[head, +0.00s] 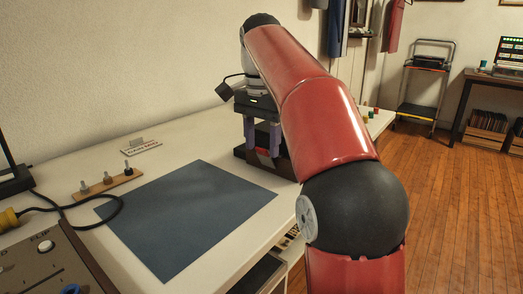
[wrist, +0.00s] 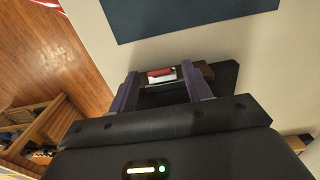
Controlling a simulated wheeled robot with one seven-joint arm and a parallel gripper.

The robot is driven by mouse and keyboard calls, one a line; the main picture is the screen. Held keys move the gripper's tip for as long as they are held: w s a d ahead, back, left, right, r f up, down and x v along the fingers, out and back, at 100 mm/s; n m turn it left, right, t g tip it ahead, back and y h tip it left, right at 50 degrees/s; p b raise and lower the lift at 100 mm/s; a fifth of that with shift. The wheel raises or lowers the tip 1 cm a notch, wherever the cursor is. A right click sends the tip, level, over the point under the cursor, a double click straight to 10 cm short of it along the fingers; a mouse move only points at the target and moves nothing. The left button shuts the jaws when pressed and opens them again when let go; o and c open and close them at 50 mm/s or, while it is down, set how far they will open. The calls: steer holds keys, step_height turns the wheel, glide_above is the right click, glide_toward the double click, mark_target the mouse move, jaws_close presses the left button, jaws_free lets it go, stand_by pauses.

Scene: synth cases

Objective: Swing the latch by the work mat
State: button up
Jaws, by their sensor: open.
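The dark blue work mat (head: 190,222) lies flat on the white table; its edge shows at the top of the wrist view (wrist: 185,14). Just beyond its far right corner sits a low dark block with a red part, which appears to be the latch (head: 267,158). In the wrist view the red and white part (wrist: 161,73) lies between the purple fingertips. My gripper (head: 263,141) points down over it, jaws open, one finger on each side. I cannot tell whether the fingers touch it. The fingers and arm hide much of the block.
A wooden strip with metal posts (head: 107,185) stands left of the mat, with a small sign (head: 140,145) behind it. A control panel (head: 50,262) and black cable (head: 95,198) fill the near left. Small coloured pieces (head: 372,112) sit at the table's far end.

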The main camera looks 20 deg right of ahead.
steer(key=shift+f, duration=0.25)
steer(key=c, duration=1)
steer(key=shift+w+d+r+p, duration=0.15)
steer(key=shift+r+p, duration=0.25)
steer(key=shift+p, duration=0.65)
steer(key=p, duration=0.1)
steer(key=g+y+p, duration=0.1)
steer(key=p, duration=0.1)
steer(key=shift+w+d+r, duration=0.15)
steer(key=shift+d+r, duration=0.1)
steer(key=shift+d, duration=0.1)
steer(key=shift+w+d+f+g+y+p, duration=0.1)
steer(key=shift+w+d+g+y+p, duration=0.3)
steer(key=shift+p, duration=0.85)
steer(key=shift+s+a+f+y, duration=0.1)
steer(key=shift+f+y, duration=0.15)
steer(key=shift+y, duration=0.15)
